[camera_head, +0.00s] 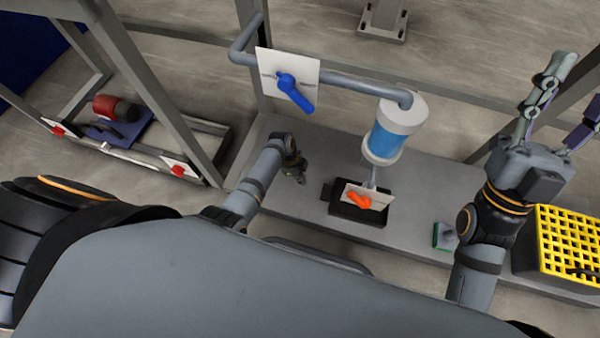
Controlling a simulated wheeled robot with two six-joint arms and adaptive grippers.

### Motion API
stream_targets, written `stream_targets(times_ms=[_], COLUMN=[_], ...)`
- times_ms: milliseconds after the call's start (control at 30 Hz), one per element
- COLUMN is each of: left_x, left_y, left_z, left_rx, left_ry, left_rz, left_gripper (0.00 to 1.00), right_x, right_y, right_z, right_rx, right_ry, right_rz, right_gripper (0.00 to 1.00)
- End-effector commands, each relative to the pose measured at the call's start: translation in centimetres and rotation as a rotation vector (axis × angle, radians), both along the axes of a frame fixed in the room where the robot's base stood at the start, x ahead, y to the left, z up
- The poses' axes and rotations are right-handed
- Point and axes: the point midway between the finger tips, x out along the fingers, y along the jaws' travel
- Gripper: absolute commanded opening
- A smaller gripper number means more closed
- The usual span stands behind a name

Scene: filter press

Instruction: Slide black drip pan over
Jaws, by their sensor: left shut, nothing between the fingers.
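The black drip pan (345,212) lies on the grey bench under the clear-and-blue filter housing (391,138). A small tab sticks out from its left side. A white plate with an orange valve handle (357,200) hangs above it and hides part of its inside. My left gripper (300,177) is shut and empty, a short way left of the pan's tab, pointing down toward the bench; it looks apart from the pan. My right gripper (566,90) is at the upper right, fingers spread and pointing up, far from the pan.
A blue valve handle (292,90) on a white plate sits on the pipe at the back. A green-and-grey block (445,236) lies right of the pan, and a yellow grid crate (572,245) stands at the far right. A red motor (116,107) is on the left frame.

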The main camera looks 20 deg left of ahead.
Motion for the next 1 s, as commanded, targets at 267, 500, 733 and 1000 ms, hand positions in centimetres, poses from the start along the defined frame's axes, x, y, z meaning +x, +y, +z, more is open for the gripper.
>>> stream_targets(times_ms=[267,500,733,1000], left_x=[0.0,0.0,0.0,-0.6], left_y=[0.4,0.5,0.5,0.9], left_z=[1.3,1.7,1.7,2.4], left_rx=[0.001,0.000,0.000,0.010], left_ry=[0.000,0.000,0.000,0.012], left_rz=[0.000,0.000,0.000,0.035], left_gripper=[0.00,0.00,0.00,0.00], right_x=[5.0,6.5,6.6,7.6], right_y=[-0.4,-0.5,-0.5,-0.6], right_z=[-5.3,-7.9,-8.1,-8.5], right_rx=[0.009,0.013,0.012,0.010], right_ry=[0.323,0.446,0.455,0.500], right_rz=[-0.013,-0.016,-0.017,-0.021], right_gripper=[0.47,0.47,0.47,0.47])
